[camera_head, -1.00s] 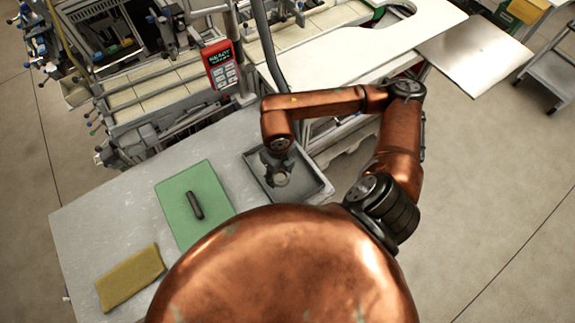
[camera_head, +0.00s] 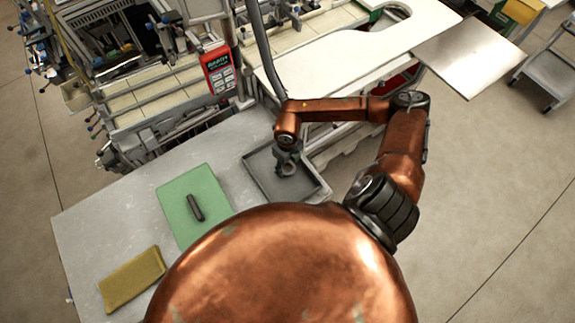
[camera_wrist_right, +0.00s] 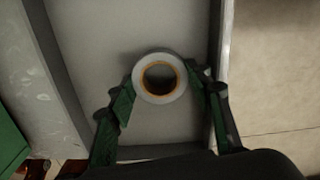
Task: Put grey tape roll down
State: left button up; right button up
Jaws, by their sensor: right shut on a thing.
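The grey tape roll (camera_wrist_right: 159,78) is a pale ring with an orange-brown inner core. In the right wrist view it sits between the green-sided fingers of my right gripper (camera_wrist_right: 163,88), which is shut on it. In the head view the roll (camera_head: 288,169) shows small, below my right gripper (camera_head: 287,160), over the dark grey tray (camera_head: 262,186). The tray also shows in the right wrist view (camera_wrist_right: 72,100), with its floor behind the roll. I cannot tell whether the roll touches the tray floor. My left gripper does not show.
A green mat (camera_head: 188,226) with a dark, rounded bar (camera_head: 195,207) on it lies left of the tray on the grey table (camera_head: 85,222). A folded yellow cloth (camera_head: 131,279) lies at the front left. A red keypad (camera_head: 218,70) stands behind the tray.

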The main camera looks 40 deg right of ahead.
jog(key=shift+f, duration=0.2)
jog(key=o, duration=1.1)
jog(key=shift+r, duration=0.15)
jog(key=shift+r, duration=0.35)
notch_tip(320, 180, up, 12)
jog(key=b, duration=0.1)
jog(key=shift+f, duration=0.25)
